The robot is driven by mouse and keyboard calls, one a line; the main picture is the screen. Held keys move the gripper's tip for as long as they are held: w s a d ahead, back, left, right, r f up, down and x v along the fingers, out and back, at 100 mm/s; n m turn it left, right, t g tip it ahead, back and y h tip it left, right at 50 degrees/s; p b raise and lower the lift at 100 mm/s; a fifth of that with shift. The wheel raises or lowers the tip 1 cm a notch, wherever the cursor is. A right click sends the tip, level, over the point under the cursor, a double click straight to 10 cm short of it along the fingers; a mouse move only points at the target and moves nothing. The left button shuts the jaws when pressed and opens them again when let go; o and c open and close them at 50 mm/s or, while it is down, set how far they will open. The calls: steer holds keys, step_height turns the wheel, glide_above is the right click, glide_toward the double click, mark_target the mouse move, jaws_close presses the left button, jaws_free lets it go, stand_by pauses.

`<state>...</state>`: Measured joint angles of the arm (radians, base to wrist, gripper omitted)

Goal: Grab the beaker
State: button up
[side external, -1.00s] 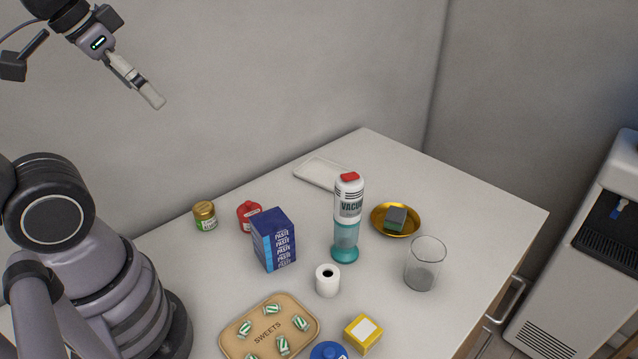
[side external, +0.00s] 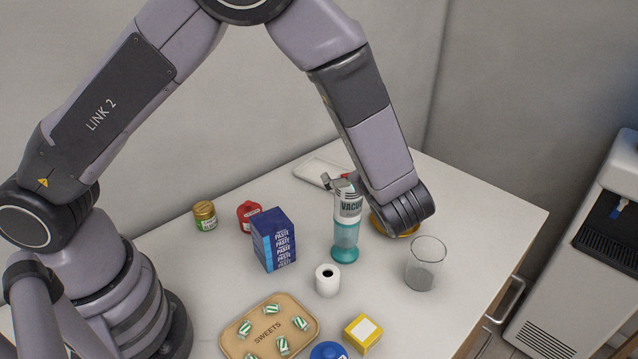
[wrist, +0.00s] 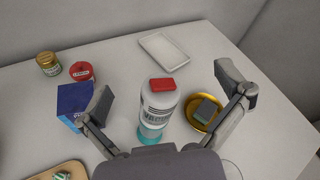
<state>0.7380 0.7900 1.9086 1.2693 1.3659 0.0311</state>
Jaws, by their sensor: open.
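The beaker (side external: 425,264) is a clear glass cup standing upright at the right of the counter in the side view. In the wrist view only a faint curved rim shows at the bottom right, mostly hidden by my gripper. My gripper (wrist: 168,92) is open and empty, its fingers spread to either side of the white and teal vacuum bottle in that view. In the side view my gripper (side external: 344,184) is mostly hidden behind my wrist, with a finger near the bottle's top. It is apart from the beaker, up and to its left.
The vacuum bottle (side external: 347,228) stands upright left of the beaker. A gold bowl with a sponge (wrist: 204,114) lies behind the beaker. A blue box (side external: 274,240), white roll (side external: 328,281), yellow box (side external: 363,334) and sweets tray (side external: 234,341) stand nearby. Counter right of the beaker is clear.

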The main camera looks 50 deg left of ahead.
steer(key=d+f+m+t+h, duration=0.2)
steer(key=d+f+m+t, duration=0.35)
steer(key=d+f, duration=0.35)
steer(key=m+t+h, duration=0.4)
steer(key=m+h, duration=0.1)
steer(key=m, duration=0.3)
glide_toward(431, 244)
steer(key=v, duration=0.5)
steer(key=shift+a+f, duration=0.1)
steer(key=shift+a, duration=0.05)
steer(key=shift+w+f, duration=0.1)
steer(key=shift+f, duration=0.1)
steer(key=x, duration=1.3)
steer(key=shift+w+r, duration=0.15)
steer(key=c, duration=1.1)
steer(key=shift+c, duration=0.5)
steer(key=shift+r, duration=0.1)
